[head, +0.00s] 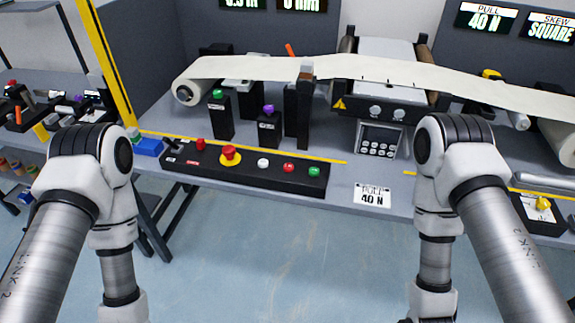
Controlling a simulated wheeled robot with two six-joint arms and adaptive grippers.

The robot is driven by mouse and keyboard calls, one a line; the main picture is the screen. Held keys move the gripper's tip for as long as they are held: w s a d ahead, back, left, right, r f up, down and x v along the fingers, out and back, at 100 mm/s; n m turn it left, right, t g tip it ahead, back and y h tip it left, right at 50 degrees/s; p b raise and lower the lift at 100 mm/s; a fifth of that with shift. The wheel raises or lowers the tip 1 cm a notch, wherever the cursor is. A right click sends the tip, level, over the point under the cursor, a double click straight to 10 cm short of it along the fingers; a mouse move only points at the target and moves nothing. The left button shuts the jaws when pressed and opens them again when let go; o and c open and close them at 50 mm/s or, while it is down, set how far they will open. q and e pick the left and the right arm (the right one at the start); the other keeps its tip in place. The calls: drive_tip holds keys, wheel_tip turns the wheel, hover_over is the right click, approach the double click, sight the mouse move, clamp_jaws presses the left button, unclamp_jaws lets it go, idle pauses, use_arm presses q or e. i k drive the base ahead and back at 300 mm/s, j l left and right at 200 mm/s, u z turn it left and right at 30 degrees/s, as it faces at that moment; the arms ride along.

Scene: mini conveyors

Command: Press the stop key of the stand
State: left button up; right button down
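A black key panel (252,174) lies along the front edge of the table. From left to right it carries a red knob (200,144), a red mushroom button on a yellow base (231,155), a white key (263,162), a red key (289,167) and a green key (314,172). Their labels are too small to read, so I cannot tell by text which is the stop key. My two arms hang down left and right of the panel, in front of the table. Both grippers are below the picture edge.
A pale belt (230,67) runs over rollers behind the panel. Posts with a green cap (218,94) and a purple cap (269,109) stand behind it. The floor in front is clear.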

sight(288, 167)
drive_tip(key=z, duration=0.25)
drive_tip(key=i+j+z, duration=0.2)
drive_tip(key=j, duration=0.15)
drive_tip(key=i+j+z, duration=0.2)
drive_tip(key=j, duration=0.15)
drive_tip(key=j+z, duration=0.15)
drive_tip(key=j, duration=0.25)
drive_tip(key=i+j+z, duration=0.2)
drive_tip(key=j, duration=0.2)
drive_tip(key=j+z, duration=0.2)
drive_tip(key=j, duration=0.25)
drive_tip(key=i+j, duration=0.1)
drive_tip(key=j, duration=0.65)
